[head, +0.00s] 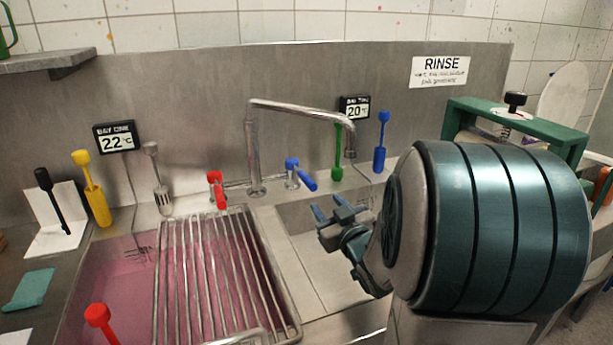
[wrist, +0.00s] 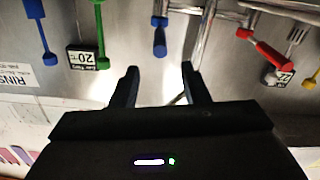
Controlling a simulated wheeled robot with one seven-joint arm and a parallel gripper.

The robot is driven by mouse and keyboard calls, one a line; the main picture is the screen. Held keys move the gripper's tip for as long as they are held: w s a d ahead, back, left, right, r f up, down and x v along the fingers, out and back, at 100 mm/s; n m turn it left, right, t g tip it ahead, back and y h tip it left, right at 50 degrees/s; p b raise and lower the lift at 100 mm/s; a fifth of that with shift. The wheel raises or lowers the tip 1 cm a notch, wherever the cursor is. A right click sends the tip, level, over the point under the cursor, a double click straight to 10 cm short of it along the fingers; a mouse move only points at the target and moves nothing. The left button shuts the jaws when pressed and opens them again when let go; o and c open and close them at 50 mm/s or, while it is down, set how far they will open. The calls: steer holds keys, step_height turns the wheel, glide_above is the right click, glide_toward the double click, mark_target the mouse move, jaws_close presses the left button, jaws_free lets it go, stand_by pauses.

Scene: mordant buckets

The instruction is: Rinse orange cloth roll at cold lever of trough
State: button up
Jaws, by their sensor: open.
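My gripper (head: 329,206) is open and empty, above the right basin of the steel trough (head: 318,265). The blue cold lever (head: 300,174) is behind it and a little left, beside the base of the bent spout (head: 254,150). In the wrist view the blue lever (wrist: 160,40) appears just beyond the gap between my fingertips (wrist: 160,72), apart from them. A red lever (head: 217,190) is on the spout's left side.
A metal rack (head: 205,275) lies over the left basin of pink liquid (head: 115,290). Green (head: 338,155) and blue (head: 380,145) upright tools stand along the back ledge, with displays reading 22 (head: 116,137) and 20 (head: 354,107). A green frame (head: 520,120) stands at the right.

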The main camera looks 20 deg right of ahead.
mark_target(310, 184)
steer(key=w, duration=1.1)
steer(key=shift+w, duration=0.15)
steer(key=shift+c, duration=0.2)
jaws_close()
